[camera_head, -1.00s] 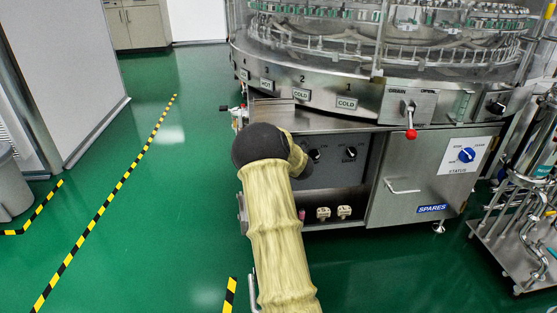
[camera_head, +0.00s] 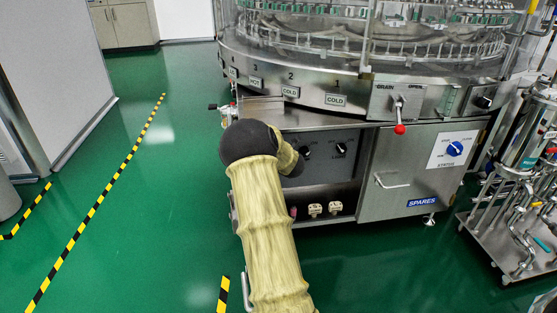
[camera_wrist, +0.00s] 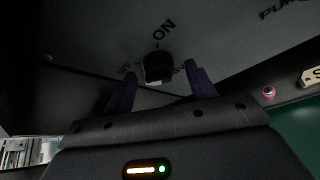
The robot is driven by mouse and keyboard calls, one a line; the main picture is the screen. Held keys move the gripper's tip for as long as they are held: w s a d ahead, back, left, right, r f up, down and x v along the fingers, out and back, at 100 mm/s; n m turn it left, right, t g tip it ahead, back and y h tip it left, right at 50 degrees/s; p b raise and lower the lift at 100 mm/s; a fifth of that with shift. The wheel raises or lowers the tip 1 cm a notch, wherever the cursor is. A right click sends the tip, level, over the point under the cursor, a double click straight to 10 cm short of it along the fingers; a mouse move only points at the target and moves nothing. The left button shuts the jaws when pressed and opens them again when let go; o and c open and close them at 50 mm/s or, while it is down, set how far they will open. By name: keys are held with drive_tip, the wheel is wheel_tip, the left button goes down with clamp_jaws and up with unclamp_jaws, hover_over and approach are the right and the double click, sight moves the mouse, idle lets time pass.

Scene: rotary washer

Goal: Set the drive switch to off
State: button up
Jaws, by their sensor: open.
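A dark rotary knob (camera_wrist: 157,66) with an ON mark shows in the wrist view on a grey panel (camera_wrist: 215,30). Other lettering beside it is partly covered, and the name of this switch is not readable. My gripper (camera_wrist: 161,86) is open, with one dark finger on each side of the knob's near end. I cannot tell whether the fingers touch it. In the head view my arm hides my gripper and this part of the panel (camera_head: 335,168). Two more dark knobs, a left one (camera_head: 305,152) and a right one (camera_head: 341,150), show there.
A red-tipped lever (camera_head: 400,128) and a blue status knob (camera_head: 455,148) are to the right. White sockets (camera_head: 315,209) sit in the recess below the panel. A door handle (camera_head: 390,182) sticks out. A steel cart (camera_head: 485,225) stands at right. Green floor is open at left.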

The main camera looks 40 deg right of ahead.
drive_tip(key=p+v, duration=0.6)
drive_tip(key=v, duration=1)
drive_tip(key=shift+s+r, duration=0.15)
drive_tip(key=shift+s, duration=0.1)
drive_tip(key=a+r+m+g+p, duration=0.1)
drive_tip(key=a+r+m+p, duration=0.4)
drive_tip(key=r+p, duration=0.4)
drive_tip(key=s+a+r+m+g+p, duration=0.1)
drive_tip(key=a+r+m+g+p, duration=0.1)
drive_tip(key=a+r+m+p, duration=0.6)
drive_tip(key=a+r+m+g+p, duration=0.1)
drive_tip(key=a+r+m+p, duration=0.15)
drive_tip(key=r+p, duration=0.85)
drive_tip(key=s+a+r+m+g+y+p, duration=0.2)
drive_tip(key=s+a+r+m+p, duration=0.2)
drive_tip(key=s+a+r+p, duration=0.3)
drive_tip(key=s+a+r+m+g+y+p, duration=0.2)
drive_tip(key=s+a+r+m+p, duration=0.3)
drive_tip(key=a+r+p, duration=0.7)
wheel_tip(320, 180, up, 4)
drive_tip(key=s+g+p, duration=0.1)
drive_tip(key=s+p, duration=0.1)
drive_tip(key=p, duration=0.3)
drive_tip(key=shift+a+r+g, duration=0.15)
drive_tip(key=shift+g, duration=0.15)
drive_tip(key=shift+w+m, duration=0.1)
drive_tip(key=shift+m, duration=0.15)
